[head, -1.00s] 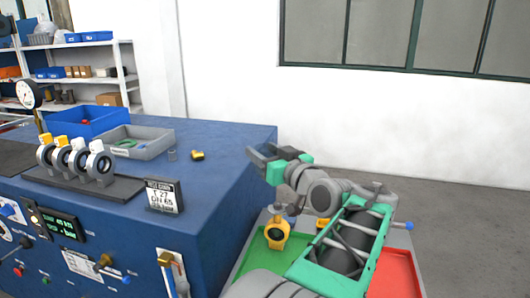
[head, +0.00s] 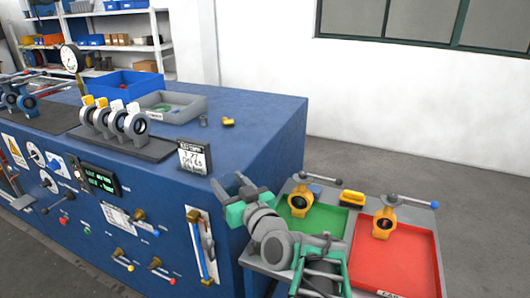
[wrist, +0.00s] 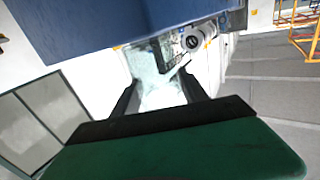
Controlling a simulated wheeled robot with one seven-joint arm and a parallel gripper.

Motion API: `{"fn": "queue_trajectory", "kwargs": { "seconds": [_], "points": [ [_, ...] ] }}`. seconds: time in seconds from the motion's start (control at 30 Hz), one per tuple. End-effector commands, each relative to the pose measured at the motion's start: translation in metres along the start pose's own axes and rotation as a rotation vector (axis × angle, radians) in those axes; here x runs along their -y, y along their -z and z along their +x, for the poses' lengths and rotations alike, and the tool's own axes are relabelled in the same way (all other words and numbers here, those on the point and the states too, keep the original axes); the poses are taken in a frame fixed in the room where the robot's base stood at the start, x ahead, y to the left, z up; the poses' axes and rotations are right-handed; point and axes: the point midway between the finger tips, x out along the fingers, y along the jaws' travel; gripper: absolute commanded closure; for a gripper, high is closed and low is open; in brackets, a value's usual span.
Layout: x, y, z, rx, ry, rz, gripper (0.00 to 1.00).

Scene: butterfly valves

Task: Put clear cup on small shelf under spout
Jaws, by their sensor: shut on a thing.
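My gripper (head: 231,187) is beside the front right corner of the blue bench, with its fingers pointing up and to the left in the head view. In the wrist view its dark fingers (wrist: 158,100) are shut on a pale see-through thing, which looks like the clear cup (wrist: 150,70). I cannot make out the cup in the head view. Brass taps (head: 138,215) are on the bench's front panel.
The blue bench (head: 250,125) carries grey ring valves (head: 135,125), a black sign (head: 194,156), a blue bin (head: 125,88) and a grey tray (head: 185,107). A cart with a green tray (head: 325,222) and a red tray (head: 400,262) stands right, holding yellow valves (head: 300,201).

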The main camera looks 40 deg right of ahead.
Motion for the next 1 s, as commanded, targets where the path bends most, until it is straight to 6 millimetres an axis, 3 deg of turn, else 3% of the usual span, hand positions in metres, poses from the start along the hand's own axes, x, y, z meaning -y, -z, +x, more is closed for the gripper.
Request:
{"fn": "queue_trajectory", "kwargs": {
  "seconds": [0.03, 0.1, 0.33, 0.47, 0.67, 0.87, 1.0],
  "points": [
    [0.029, -0.019, 0.004, 0.006, 0.033, 0.006, 0.94],
    [0.061, -0.044, 0.009, 0.009, 0.057, 0.003, 0.94],
    [0.129, -0.096, 0.020, 0.010, 0.104, -0.001, 0.94],
    [0.148, -0.111, 0.024, 0.009, 0.117, 0.000, 0.94],
    [0.156, -0.122, 0.027, 0.017, 0.112, 0.003, 0.94],
    [0.170, -0.127, 0.028, 0.004, 0.132, -0.002, 0.94],
    [0.167, -0.124, 0.028, 0.000, 0.125, 0.002, 0.94]
  ]
}}
